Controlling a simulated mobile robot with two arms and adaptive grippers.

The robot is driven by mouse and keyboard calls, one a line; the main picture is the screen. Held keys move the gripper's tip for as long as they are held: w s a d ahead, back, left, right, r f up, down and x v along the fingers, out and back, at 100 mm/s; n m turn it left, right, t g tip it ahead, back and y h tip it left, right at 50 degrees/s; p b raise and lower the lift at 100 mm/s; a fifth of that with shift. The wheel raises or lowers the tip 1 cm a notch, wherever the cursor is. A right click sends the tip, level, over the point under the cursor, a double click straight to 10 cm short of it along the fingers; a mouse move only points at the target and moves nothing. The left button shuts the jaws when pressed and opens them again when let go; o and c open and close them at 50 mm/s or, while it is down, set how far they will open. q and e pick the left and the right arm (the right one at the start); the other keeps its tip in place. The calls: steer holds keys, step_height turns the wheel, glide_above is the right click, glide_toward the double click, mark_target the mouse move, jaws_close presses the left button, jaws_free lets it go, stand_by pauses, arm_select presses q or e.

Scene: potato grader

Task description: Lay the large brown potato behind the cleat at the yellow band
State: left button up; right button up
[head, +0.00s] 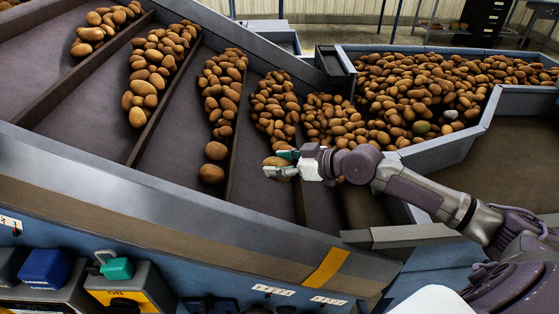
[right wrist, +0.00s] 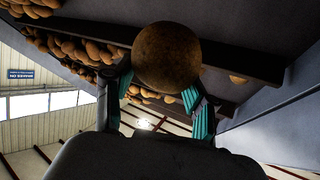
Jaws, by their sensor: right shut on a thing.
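My right gripper (head: 280,166) is shut on a brown potato (head: 276,161), held over the sloping belt. In the right wrist view the potato (right wrist: 167,57) sits large and round between the teal-lined fingers (right wrist: 160,95). The yellow band (head: 327,268) crosses the belt's near side rail, below and to the right of the gripper. The gripper hides part of the belt and of the held potato. My left gripper is not in view.
Rows of potatoes (head: 156,65) lie between the cleats, mostly toward the far side. A loose potato (head: 211,173) lies left of the gripper. A full hopper (head: 478,135) stands at the right. Control boxes (head: 120,280) are at the lower left. The lanes' near ends are mostly bare.

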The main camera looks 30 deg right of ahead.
step_height(320, 180, down, 7)
steer(key=b, duration=0.5)
steer(key=shift+r, duration=0.2)
steer(key=shift+f+b, duration=0.8)
steer(key=shift+f, duration=0.15)
steer(key=o, duration=1.4)
